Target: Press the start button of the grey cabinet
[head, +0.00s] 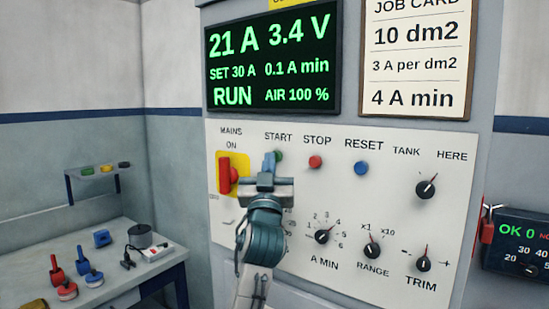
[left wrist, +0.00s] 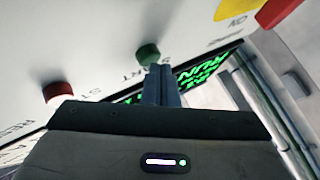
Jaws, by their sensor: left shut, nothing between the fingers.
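The grey cabinet (head: 480,110) has a white control panel with the green start button (head: 278,156) under the word START. My left gripper (head: 269,160) is shut and empty, its fingertips just left of and partly over the start button in the head view. In the left wrist view the green start button (left wrist: 148,54) stands right at the tips of the shut fingers (left wrist: 160,80). I cannot tell whether they touch. The display (head: 270,65) reads 21 A, 3.4 V, SET 30 A, 0.1 A min and RUN. My right gripper is not in view.
A red stop button (head: 316,162) and blue reset button (head: 362,168) sit to the right. The red mains switch (head: 226,174) on a yellow plate is close on the left. Knobs (head: 323,237) lie below. A table (head: 110,285) with small tools stands at left.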

